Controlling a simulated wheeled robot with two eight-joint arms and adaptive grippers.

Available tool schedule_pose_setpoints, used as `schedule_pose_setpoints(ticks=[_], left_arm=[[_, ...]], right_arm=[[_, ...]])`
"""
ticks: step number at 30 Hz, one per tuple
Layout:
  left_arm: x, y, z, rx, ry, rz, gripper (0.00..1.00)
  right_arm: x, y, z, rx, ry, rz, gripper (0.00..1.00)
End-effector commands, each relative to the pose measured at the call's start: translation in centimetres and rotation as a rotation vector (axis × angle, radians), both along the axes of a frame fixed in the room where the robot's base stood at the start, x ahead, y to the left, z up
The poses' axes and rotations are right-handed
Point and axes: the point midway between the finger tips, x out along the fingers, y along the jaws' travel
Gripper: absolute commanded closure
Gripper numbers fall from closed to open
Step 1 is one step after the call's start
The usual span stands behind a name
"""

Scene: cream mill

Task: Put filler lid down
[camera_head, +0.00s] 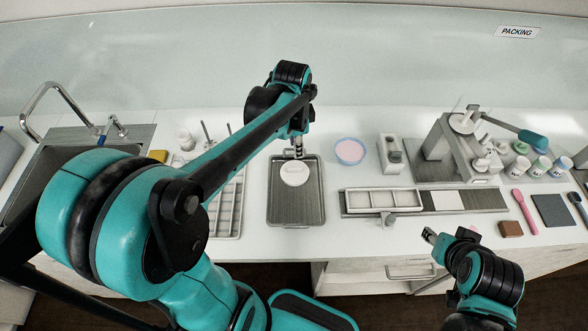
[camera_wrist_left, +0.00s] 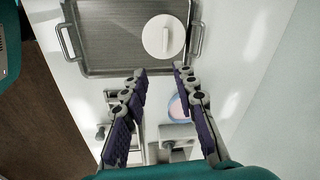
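The filler lid (camera_head: 294,174) is a white round disc with a bar handle. It lies in the far part of a grey metal tray (camera_head: 296,208) with end handles. In the left wrist view the lid (camera_wrist_left: 160,42) also lies on the tray (camera_wrist_left: 108,50), its handle facing up. My left gripper (camera_head: 297,148) is just beyond the lid at the tray's far edge.
A white mould (camera_head: 383,199) lies on a long rail. A compartment rack is left of the tray, partly behind my left arm.

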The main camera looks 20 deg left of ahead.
Motion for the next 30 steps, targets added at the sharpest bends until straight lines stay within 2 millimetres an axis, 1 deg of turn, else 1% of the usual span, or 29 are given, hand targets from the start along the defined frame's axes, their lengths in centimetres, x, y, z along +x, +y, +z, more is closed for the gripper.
schedule_pose_setpoints(ticks=[1, 3, 6, 9, 13, 15, 19, 28, 30], left_arm=[[-1.7, -0.7, 0.9, -0.008, -0.045, 0.073, 0.72], [-3.5, -1.5, 1.9, -0.03, -0.118, 0.195, 0.72], [-6.1, -2.6, 2.8, -0.082, -0.219, 0.369, 0.72], [-8.5, -3.5, 3.1, -0.151, -0.311, 0.53, 0.72], [-10.6, -4.3, 2.8, -0.244, -0.4, 0.692, 0.72], [-11.4, -4.5, 2.6, -0.286, -0.431, 0.754, 0.72], [-12.0, -4.8, 2.3, -0.33, -0.46, 0.818, 0.72], [-12.1, -4.8, 2.3, -0.34, -0.466, 0.832, 0.72], [-12.1, -4.8, 2.1, -0.34, -0.465, 0.832, 0.72]], right_arm=[[0.0, 0.0, 0.0, 0.0, 0.0, 0.0, 0.6], [0.0, 0.0, 0.0, 0.0, 0.0, 0.0, 0.6], [0.0, 0.0, 0.0, 0.0, 0.0, 0.0, 0.6], [0.0, 0.0, 0.0, 0.0, 0.0, 0.0, 0.6], [0.0, 0.0, 0.0, 0.0, 0.0, 0.0, 0.6], [0.0, 0.0, 0.0, 0.0, 0.0, 0.0, 0.6], [0.0, 0.0, 0.0, 0.0, 0.0, 0.0, 0.6], [0.0, 0.0, 0.0, 0.0, 0.0, 0.0, 0.6], [0.0, 0.0, -0.3, 0.0, 0.0, 0.0, 0.6]])
